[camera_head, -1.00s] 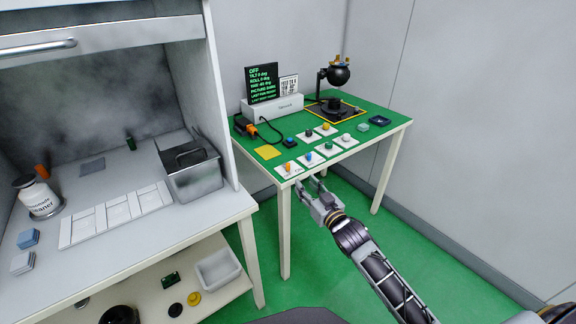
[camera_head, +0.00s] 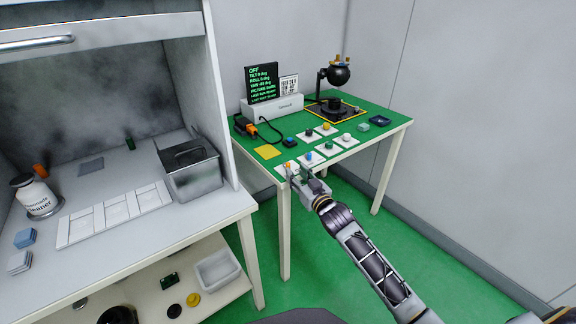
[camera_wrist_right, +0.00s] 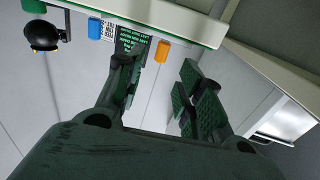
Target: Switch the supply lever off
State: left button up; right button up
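My right gripper (camera_head: 299,172) is at the front edge of the green-topped table (camera_head: 352,152). Its fingers are apart and empty, as the right wrist view (camera_wrist_right: 160,88) shows. An orange-tipped control (camera_head: 289,165) stands on a white card at the front left, just beyond the fingers; in the wrist view an orange cylinder (camera_wrist_right: 162,51) shows ahead between them, apart from both. A blue-tipped control (camera_head: 309,156) is beside it. Which one is the supply lever I cannot read. A dark display (camera_head: 262,83) reads OFF at the top. My left gripper is out of view.
Several more controls on white cards (camera_head: 347,138) fill the table's middle. A ball-shaped camera on a stand (camera_head: 339,75) is at the back. A grey bin (camera_head: 190,170) stands on the left bench. Green floor (camera_head: 330,235) is clear before the table.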

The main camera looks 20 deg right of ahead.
aim_at(289, 165)
jog(key=shift+w+a, duration=0.25)
jog(key=shift+w, duration=0.8)
jog(key=shift+w+a+b, duration=0.15)
jog(key=shift+w+b, duration=0.05)
jog(key=shift+w, duration=0.55)
jog(key=shift+w+a+b, duration=0.15)
jog(key=shift+w+b, duration=0.05)
jog(key=shift+w, duration=1.15)
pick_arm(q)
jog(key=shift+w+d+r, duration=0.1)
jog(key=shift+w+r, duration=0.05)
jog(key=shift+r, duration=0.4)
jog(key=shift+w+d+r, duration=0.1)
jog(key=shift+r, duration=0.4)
pick_arm(e)
jog(key=shift+w+a, duration=0.15)
jog(key=shift+w, duration=0.3)
